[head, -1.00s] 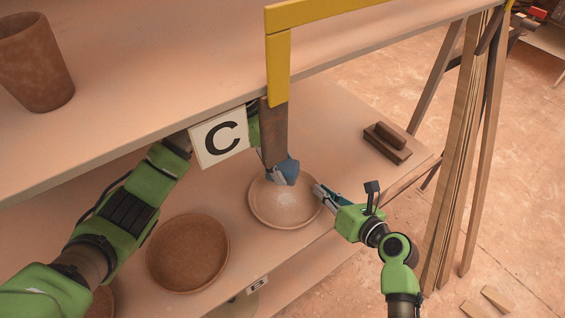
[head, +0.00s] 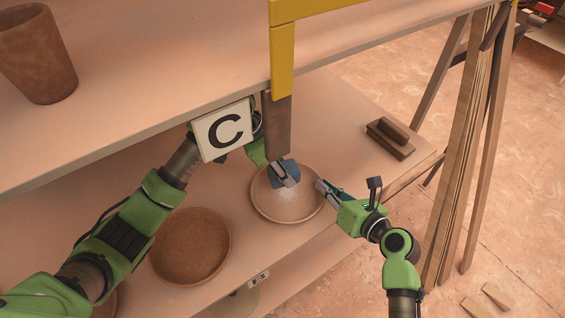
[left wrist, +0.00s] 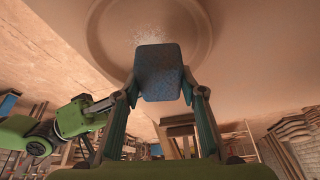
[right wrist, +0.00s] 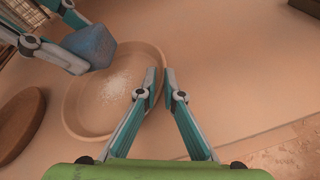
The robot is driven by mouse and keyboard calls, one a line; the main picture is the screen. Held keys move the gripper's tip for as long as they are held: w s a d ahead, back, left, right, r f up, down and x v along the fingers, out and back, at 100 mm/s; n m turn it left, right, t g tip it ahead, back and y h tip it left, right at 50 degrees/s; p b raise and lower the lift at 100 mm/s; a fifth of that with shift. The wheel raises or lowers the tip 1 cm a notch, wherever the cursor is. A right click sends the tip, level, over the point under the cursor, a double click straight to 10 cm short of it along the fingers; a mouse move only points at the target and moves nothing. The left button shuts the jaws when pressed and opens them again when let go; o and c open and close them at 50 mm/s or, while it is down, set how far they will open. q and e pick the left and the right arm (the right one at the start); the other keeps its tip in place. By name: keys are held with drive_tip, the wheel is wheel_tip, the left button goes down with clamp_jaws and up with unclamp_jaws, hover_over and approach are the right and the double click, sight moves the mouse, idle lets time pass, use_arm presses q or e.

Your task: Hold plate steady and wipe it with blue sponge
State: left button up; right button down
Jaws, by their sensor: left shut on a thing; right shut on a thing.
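A round clay plate (head: 287,207) lies on the lower shelf, with a pale speckled patch (right wrist: 118,90) on its surface. My left gripper (head: 280,172) is shut on the blue sponge (head: 289,170) over the plate's far part. In the left wrist view the sponge (left wrist: 158,72) sits between the fingertips, in front of the plate; I cannot tell whether it touches. My right gripper (head: 320,188) is shut on the plate's right rim. In the right wrist view its fingertips (right wrist: 161,80) flank the rim, and the sponge (right wrist: 92,46) shows at upper left.
A brown bowl-like dish (head: 190,246) stands left of the plate. The upper shelf (head: 150,85), a hanging post (head: 277,125) and a C sign (head: 224,130) crowd my left arm. The shelf between plate and block is clear.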

sight(284, 190)
use_arm(q)
drive_tip(key=shift+f, duration=2)
use_arm(e)
drive_tip(key=shift+s+f, duration=0.2)
drive_tip(key=shift+f, duration=0.25)
use_arm(q)
drive_tip(key=shift+s+d+f, duration=0.35)
drive_tip(key=shift+s+f, duration=0.1)
drive_tip(key=shift+f, duration=0.15)
drive_tip(key=shift+s+d, duration=0.7)
drive_tip(key=shift+s, duration=0.2)
drive_tip(key=shift+w+a, duration=1)
drive_tip(key=shift+w, duration=0.25)
drive_tip(key=shift+w+d, duration=0.2)
drive_tip(key=shift+w, duration=0.05)
drive_tip(key=shift+s+d, duration=0.5)
drive_tip(key=shift+s, duration=0.25)
drive_tip(key=shift+s+d, duration=0.5)
drive_tip(key=shift+s, duration=0.25)
drive_tip(key=w+a, duration=0.2)
drive_tip(key=shift+w, duration=0.3)
drive_tip(key=shift+w+a+r, duration=0.1)
drive_tip(key=shift+w+r, duration=0.05)
drive_tip(key=shift+w, duration=0.05)
drive_tip(key=shift+r, duration=4)
